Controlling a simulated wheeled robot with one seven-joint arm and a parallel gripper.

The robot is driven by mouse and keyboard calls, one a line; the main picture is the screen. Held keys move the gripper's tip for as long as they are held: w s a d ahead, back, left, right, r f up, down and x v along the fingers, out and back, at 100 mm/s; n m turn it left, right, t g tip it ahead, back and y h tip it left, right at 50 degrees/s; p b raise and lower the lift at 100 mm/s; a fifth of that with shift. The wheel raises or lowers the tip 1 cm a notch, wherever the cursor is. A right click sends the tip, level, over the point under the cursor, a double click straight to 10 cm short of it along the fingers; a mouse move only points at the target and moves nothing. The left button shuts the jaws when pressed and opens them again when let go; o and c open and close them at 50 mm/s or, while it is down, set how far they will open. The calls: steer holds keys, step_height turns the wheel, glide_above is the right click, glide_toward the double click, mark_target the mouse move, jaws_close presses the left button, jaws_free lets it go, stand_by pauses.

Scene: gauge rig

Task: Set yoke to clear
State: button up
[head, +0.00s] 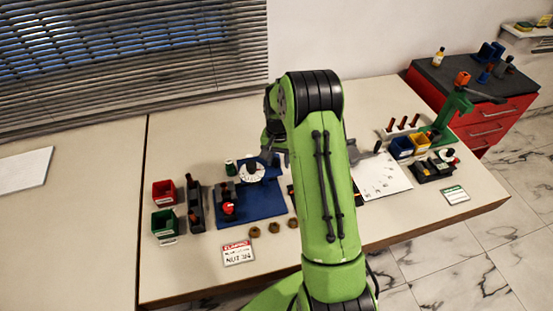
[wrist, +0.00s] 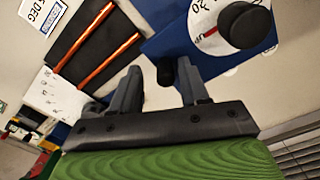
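A blue board (head: 262,207) lies on the table left of my arm. On it stands a white dial (head: 251,171) with a dark centre. The dial shows close up in the wrist view (wrist: 212,38), with a round black knob (wrist: 245,25), a red mark and part of a number. I cannot tell which part is the yoke. My gripper (wrist: 158,86) is open, with its two grey fingers apart and nothing seen held between them. A small black knob (wrist: 165,73) on the blue board's edge shows near the fingertips. In the head view my arm hides part of the area.
Red (head: 164,192) and green (head: 164,224) bins stand at the left. A red-and-white card (head: 238,253) and several brass nuts lie in front. At the right are a white sheet (head: 384,176), yellow (head: 420,143) and blue bins, and a green stand (head: 452,112).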

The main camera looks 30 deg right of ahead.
steer(key=shift+a+r, duration=0.1)
steer(key=shift+a, duration=0.05)
step_height(320, 180, up, 16)
steer(key=p, duration=0.1)
steer(key=shift+f+p, duration=0.2)
steer(key=shift+p, duration=0.1)
steer(key=s+a+r+n+t, duration=0.3)
steer(key=s+a+r+n, duration=0.1)
steer(key=s+a+r, duration=0.75)
steer(key=s+a+f+n+t, duration=0.1)
steer(key=s+n, duration=0.1)
steer(key=s, duration=0.5)
steer(key=s+a+f+n+t, duration=0.1)
steer(key=s+a+n, duration=0.1)
steer(key=s, duration=0.6)
steer(key=shift+t, duration=0.3)
